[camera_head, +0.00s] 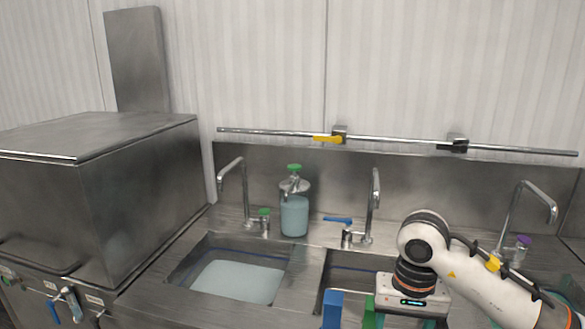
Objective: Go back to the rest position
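My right arm comes in from the right, with its white wrist and the body of the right gripper (411,296) low in the picture, over the front of the right sink. Its fingers cannot be made out, so I cannot tell whether it is open, shut or holding something. An upright blue piece (332,311) and an upright green piece (369,313) stand just left of the gripper body, cut by the bottom edge. I cannot tell whether they belong to the gripper. My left arm and gripper are not in view.
The left sink (238,273) holds pale bluish liquid. The right sink (357,272) is partly hidden by my arm. A soap bottle (294,215) and tall taps (374,200) stand behind. A steel box-like unit (100,195) is at left. A rail (400,142) runs along the wall.

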